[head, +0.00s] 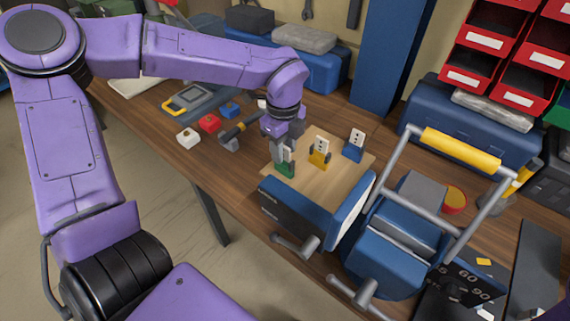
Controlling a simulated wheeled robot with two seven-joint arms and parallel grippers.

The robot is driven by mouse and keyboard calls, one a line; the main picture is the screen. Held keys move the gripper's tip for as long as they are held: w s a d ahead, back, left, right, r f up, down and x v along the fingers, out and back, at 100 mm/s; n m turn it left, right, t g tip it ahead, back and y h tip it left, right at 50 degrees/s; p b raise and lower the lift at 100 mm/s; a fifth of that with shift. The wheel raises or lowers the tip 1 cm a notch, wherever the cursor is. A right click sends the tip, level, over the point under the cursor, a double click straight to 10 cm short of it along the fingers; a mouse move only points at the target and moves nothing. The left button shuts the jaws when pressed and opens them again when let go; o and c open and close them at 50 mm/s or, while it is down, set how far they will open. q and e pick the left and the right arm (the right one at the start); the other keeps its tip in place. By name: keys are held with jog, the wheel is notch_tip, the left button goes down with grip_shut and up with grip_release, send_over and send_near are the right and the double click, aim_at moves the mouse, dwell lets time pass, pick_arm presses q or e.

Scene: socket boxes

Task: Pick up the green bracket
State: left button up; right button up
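The green bracket (286,171) stands on the light wooden board (325,178) near its left edge, with a pale plate on its upper part. My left gripper (282,152) points down right at the green bracket, its fingers at the bracket's upper part. The fingers are small and partly hide the bracket, so I cannot tell whether they grip it. A yellow bracket (320,158) and a blue bracket (353,148) stand in a row to its right on the board. My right gripper is not in view.
A blue vise-like machine (398,240) with a yellow handle (460,150) stands to the right. Red bins (495,60) are behind.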

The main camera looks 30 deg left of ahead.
aim_at(284, 165)
pick_arm(q)
notch_tip(284, 165, down, 3)
jog(key=shift+a+f, duration=0.15)
jog(key=shift+f, duration=0.05)
grip_shut()
jog(key=shift+r, duration=0.1)
